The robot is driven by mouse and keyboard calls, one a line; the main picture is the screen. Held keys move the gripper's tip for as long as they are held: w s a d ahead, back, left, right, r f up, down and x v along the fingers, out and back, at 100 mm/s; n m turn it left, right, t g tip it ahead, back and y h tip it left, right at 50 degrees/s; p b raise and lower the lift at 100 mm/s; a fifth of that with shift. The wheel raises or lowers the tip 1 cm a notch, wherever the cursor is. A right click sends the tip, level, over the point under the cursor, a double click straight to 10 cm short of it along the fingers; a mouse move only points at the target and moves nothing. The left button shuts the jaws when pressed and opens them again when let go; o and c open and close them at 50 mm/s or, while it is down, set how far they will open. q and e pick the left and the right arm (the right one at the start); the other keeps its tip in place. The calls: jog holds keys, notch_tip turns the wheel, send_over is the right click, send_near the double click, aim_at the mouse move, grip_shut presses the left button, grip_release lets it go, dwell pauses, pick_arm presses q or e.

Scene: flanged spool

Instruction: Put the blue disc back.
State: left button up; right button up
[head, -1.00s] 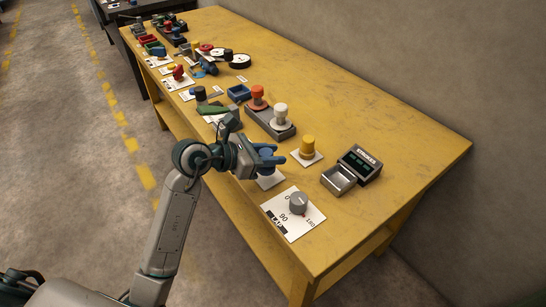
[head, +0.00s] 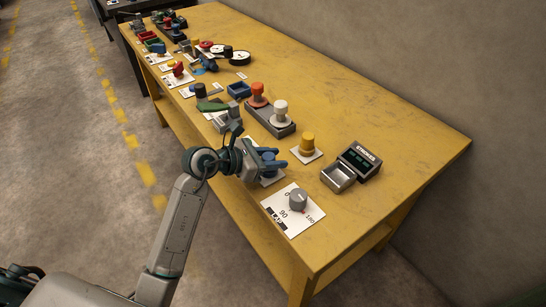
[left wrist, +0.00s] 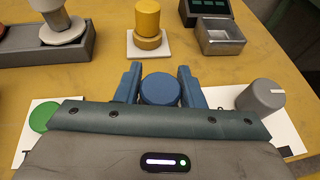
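My left gripper (head: 274,160) is low over the near edge of the yellow table, its two blue fingers apart. A round blue piece, which I take for the blue disc (left wrist: 160,89), shows between the fingers in the left wrist view. A finger stands close on each side of it. I cannot tell whether they press on it, and its underside is hidden by the gripper. My right gripper is in neither view.
A grey dial (head: 298,200) on a marked white card is close to the right of the gripper. A yellow spool (head: 307,143), a grey base (head: 269,122) with red and white spools, and a counter box (head: 358,161) stand behind. The right-hand tabletop is clear.

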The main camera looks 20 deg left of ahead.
aim_at(263, 158)
pick_arm(q)
jog(key=o, duration=0.3)
jog(key=shift+r, duration=0.3)
jog(key=shift+v, duration=1.05)
jog(key=v, duration=0.4)
jog(key=shift+f, duration=0.2)
jog(key=b+v, duration=0.1)
jog(key=v, duration=0.5)
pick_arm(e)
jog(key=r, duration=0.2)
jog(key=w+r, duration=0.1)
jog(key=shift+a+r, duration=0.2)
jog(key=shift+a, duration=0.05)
pick_arm(q)
jog(key=shift+r, duration=0.1)
